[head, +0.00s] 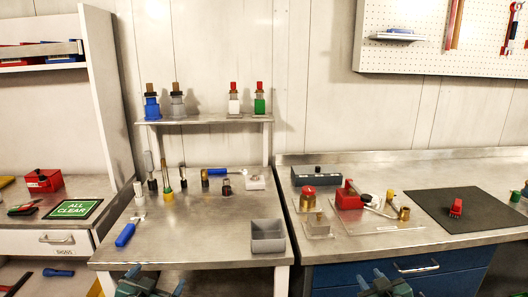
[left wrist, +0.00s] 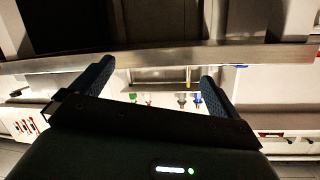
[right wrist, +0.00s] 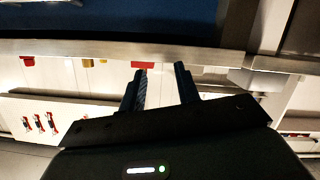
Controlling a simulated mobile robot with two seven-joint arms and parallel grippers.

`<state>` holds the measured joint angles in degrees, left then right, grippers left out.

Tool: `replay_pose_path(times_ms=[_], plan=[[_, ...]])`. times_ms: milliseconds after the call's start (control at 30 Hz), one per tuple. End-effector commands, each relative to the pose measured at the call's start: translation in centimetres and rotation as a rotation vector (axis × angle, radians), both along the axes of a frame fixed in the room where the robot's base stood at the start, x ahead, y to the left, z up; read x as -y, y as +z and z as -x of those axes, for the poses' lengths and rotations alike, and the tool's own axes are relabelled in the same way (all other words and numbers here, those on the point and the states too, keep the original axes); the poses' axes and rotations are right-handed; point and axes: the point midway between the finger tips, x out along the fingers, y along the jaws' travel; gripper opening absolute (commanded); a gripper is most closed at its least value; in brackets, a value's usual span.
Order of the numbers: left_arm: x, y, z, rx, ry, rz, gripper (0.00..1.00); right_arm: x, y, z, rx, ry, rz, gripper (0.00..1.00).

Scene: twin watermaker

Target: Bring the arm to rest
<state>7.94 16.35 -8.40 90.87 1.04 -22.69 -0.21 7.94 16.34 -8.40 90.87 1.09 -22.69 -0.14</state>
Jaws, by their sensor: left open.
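My left gripper (head: 154,279) is at the bottom edge of the head view, in front of the left metal table and below its top. In the left wrist view its two fingers (left wrist: 155,85) stand wide apart with nothing between them. My right gripper (head: 373,276) is at the bottom edge of the head view, in front of the blue drawers. In the right wrist view its fingers (right wrist: 160,72) stand apart with a narrower gap and hold nothing. Most of both arms is out of view.
The left table (head: 190,232) carries a grey bin (head: 267,236), a blue-handled tool (head: 126,234) and several small fittings. A raised shelf (head: 205,119) holds several bottles. The right counter (head: 285,161) carries a red-topped part (head: 308,197) and a dark mat (head: 430,205). Table edges lie close to both grippers.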

Motion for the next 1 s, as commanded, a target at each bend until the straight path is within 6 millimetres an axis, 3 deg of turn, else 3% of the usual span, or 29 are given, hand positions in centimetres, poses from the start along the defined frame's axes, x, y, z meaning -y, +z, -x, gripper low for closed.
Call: replay_pose_path(times_ms=[33, 200, 400, 500, 667, 1000], plan=[[1.7, -2.6, 2.9, -0.046, -0.023, 0.019, 1.0, -1.7, -2.6, 2.9, -0.046, 0.024, -0.019, 0.32], [6.7, -8.4, 13.1, -0.178, -0.088, 0.098, 1.0, -6.8, -8.4, 13.1, -0.178, 0.088, -0.097, 0.32], [10.9, -11.0, 23.6, -0.307, -0.121, 0.196, 1.0, -10.9, -11.0, 23.6, -0.307, 0.121, -0.194, 0.32], [11.9, -11.1, 26.7, -0.345, -0.123, 0.229, 1.0, -11.9, -11.1, 26.7, -0.345, 0.124, -0.227, 0.32], [12.6, -11.1, 28.8, -0.372, -0.125, 0.253, 1.0, -12.6, -11.1, 28.8, -0.372, 0.125, -0.25, 0.32], [12.6, -11.1, 28.8, -0.372, -0.125, 0.253, 1.0, -12.6, -11.1, 28.8, -0.372, 0.125, -0.25, 0.32]])
